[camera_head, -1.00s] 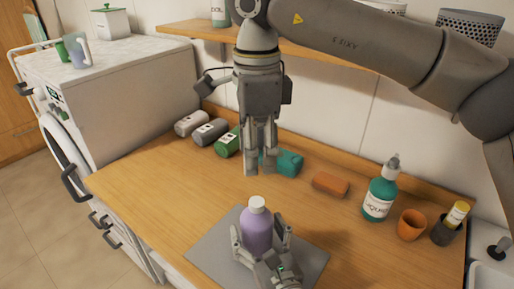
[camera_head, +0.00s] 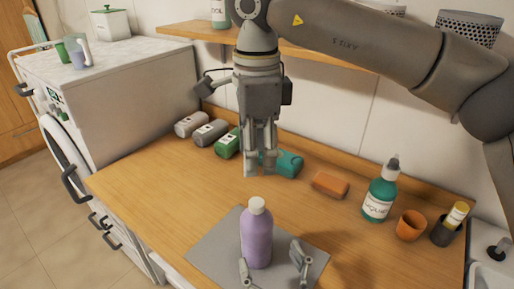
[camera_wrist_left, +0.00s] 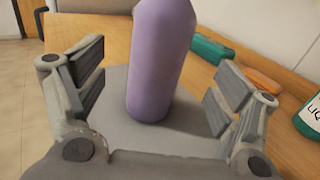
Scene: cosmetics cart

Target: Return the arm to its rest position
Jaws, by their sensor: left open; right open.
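My left gripper (camera_head: 272,272) is open at the lower edge of the head view, with its fingertips showing just in front of a purple bottle with a white cap (camera_head: 257,238). The bottle stands upright on a grey mat (camera_head: 212,254) on the wooden counter. In the left wrist view the left gripper (camera_wrist_left: 155,85) has its fingers spread wide, and the purple bottle (camera_wrist_left: 160,60) stands beyond and between them, apart from both. My right gripper (camera_head: 260,172) is open and empty, pointing down over the counter near a teal item (camera_head: 289,163).
Several bottles, including a green one (camera_head: 228,145), lie along the back left. An orange sponge (camera_head: 330,184), a teal pump bottle (camera_head: 379,192), an orange cup (camera_head: 410,225) and a dark holder (camera_head: 444,233) stand to the right. The counter's left part is clear.

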